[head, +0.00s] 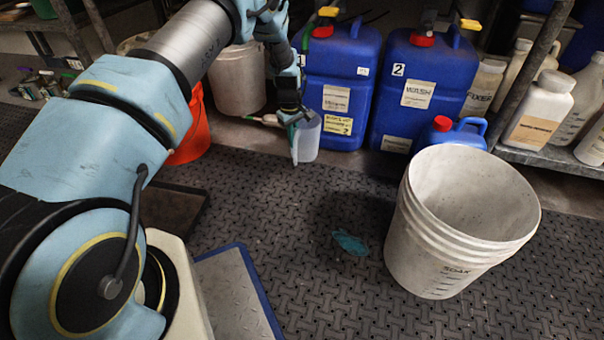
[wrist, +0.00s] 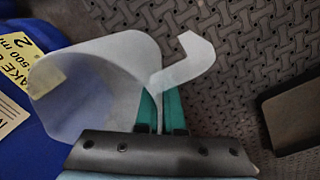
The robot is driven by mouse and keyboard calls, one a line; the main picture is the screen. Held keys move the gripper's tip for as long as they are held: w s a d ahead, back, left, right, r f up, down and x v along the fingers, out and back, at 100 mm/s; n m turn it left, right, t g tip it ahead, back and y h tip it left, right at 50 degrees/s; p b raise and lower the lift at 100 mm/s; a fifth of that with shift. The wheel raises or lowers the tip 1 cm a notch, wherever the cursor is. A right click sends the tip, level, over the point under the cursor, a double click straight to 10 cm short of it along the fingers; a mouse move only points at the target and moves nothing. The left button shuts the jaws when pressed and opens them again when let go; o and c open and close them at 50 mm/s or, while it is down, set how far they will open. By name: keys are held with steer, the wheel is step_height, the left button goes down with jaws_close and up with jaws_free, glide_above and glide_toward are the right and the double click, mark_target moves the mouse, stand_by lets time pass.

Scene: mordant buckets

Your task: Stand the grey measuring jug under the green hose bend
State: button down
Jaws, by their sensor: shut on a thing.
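The measuring jug (head: 308,138), pale grey and translucent, is in my gripper (head: 293,122) in front of the left blue canister. In the wrist view the jug (wrist: 105,80) shows its open mouth and hooked handle (wrist: 187,62). My gripper's teal fingers (wrist: 162,108) are shut on the jug at its handle side. In the head view a thin green line (head: 305,40), perhaps the green hose, runs at the left canister's upper left edge. I cannot make out its bend clearly. Whether the jug's base touches anything is unclear.
Two blue canisters (head: 340,75) (head: 415,85) stand behind the jug, with a small blue jerrycan (head: 455,133) to the right. A white SOAK bucket (head: 435,255) stands at front right. An orange bucket (head: 190,130) is partly behind my arm. Dark matting (head: 290,215) lies between.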

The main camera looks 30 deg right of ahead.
step_height(320, 180, down, 10)
steer(key=b, duration=0.4)
steer(key=shift+r, duration=0.15)
steer(key=shift+f, duration=0.25)
steer(key=c, duration=1.1)
jaws_free()
steer(key=shift+r, duration=0.1)
steer(key=shift+o, duration=0.2)
